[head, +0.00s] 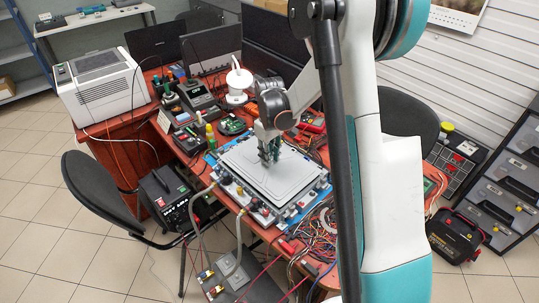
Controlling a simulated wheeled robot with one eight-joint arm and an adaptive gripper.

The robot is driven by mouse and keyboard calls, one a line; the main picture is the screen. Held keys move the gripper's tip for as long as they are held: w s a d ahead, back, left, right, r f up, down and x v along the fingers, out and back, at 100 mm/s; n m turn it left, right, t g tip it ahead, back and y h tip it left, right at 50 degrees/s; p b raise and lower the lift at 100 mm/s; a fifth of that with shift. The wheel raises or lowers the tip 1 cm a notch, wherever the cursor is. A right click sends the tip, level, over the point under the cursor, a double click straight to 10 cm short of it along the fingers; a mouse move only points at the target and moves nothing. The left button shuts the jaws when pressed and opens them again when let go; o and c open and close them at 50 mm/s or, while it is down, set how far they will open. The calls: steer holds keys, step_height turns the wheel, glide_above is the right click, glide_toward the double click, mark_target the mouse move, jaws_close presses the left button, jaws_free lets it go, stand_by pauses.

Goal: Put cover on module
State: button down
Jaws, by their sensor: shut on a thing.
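The cover (245,175), a flat light-grey plate with rounded corners, lies over the module (313,190) on the table. My gripper (270,160) points down at the middle of the cover's far half and is shut on the cover. The grip point is small, and the fingers hide the spot they hold. The module's body shows around the cover's edges, with dark and coloured hose fittings along its near left side. I cannot tell whether the cover is fully down on the module or slightly above it.
Grey hoses (238,240) run from the module's front to a grey box (230,275) below. Tangled wires (310,240) lie right of the module. Instruments, including a white-shaded lamp (238,82), crowd the table behind. A black chair (105,195) stands at the left.

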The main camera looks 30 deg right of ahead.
steer(key=shift+f, duration=0.15)
steer(key=shift+f+b, duration=0.35)
steer(key=shift+b, duration=0.05)
steer(key=shift+f+b, duration=0.45)
steer(key=shift+b, duration=0.05)
stand_by(1.9)
steer(key=c, duration=1.3)
jaws_free()
steer(key=shift+c, duration=0.2)
steer(key=shift+o, duration=1.2)
steer(key=shift+r, duration=0.15)
